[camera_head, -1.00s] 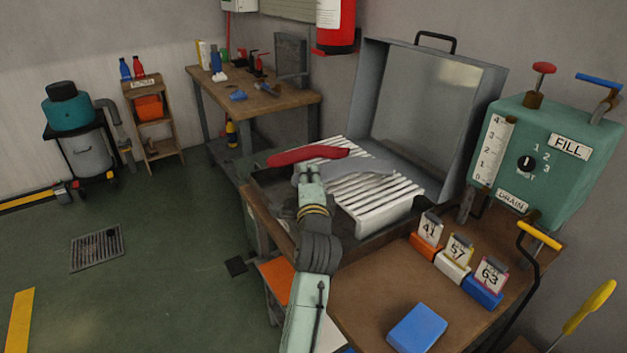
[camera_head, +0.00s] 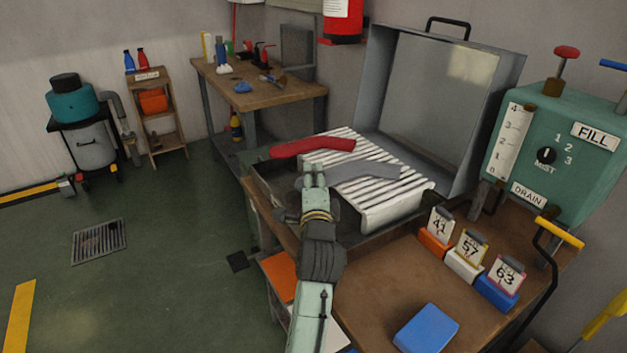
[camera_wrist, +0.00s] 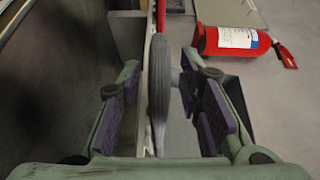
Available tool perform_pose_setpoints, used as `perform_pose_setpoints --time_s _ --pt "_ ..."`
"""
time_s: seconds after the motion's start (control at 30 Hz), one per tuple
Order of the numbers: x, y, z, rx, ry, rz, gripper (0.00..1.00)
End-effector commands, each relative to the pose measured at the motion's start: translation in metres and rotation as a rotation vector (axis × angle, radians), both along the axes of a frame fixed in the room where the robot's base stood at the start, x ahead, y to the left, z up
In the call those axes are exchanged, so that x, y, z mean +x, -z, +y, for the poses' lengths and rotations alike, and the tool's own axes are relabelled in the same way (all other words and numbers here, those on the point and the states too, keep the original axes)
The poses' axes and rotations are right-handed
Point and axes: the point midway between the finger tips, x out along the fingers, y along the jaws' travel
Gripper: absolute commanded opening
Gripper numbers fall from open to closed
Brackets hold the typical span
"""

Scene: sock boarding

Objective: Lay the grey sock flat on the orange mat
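The grey sock (camera_head: 365,171) lies across the white slatted rack (camera_head: 395,205), its left end reaching past the rack's edge. My gripper (camera_head: 314,175) is at that left end in the head view. In the wrist view my gripper (camera_wrist: 160,115) is open, with its purple-padded fingers apart on either side of the grey sock (camera_wrist: 158,85), seen nearly edge-on. Gaps show on both sides, so neither finger appears to press on it. The orange mat (camera_head: 280,274) lies on a lower surface left of the brown bench, partly hidden by my arm.
A red sock (camera_head: 310,146) lies behind the grey one on the rack. The open grey box lid (camera_head: 430,100) stands behind. Numbered cards on blocks (camera_head: 465,258) and a blue block (camera_head: 427,328) sit on the bench.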

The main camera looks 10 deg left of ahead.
Motion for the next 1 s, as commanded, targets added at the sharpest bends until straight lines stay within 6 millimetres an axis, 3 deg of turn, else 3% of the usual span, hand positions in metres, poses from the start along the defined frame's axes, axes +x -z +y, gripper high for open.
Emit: perform_pose_setpoints --time_s 0.37,0.6,0.7,0.77,1.0 --pt "-0.003 0.001 0.000 -0.001 -0.001 -0.001 0.32" --pt "-0.053 0.013 -0.017 -0.002 0.002 -0.004 0.32" --pt "-0.077 0.009 -0.024 -0.002 0.001 -0.004 0.32" --pt "-0.080 0.000 -0.024 -0.006 0.003 0.005 0.32" --pt "-0.089 0.000 -0.028 -0.007 0.011 0.005 0.32"
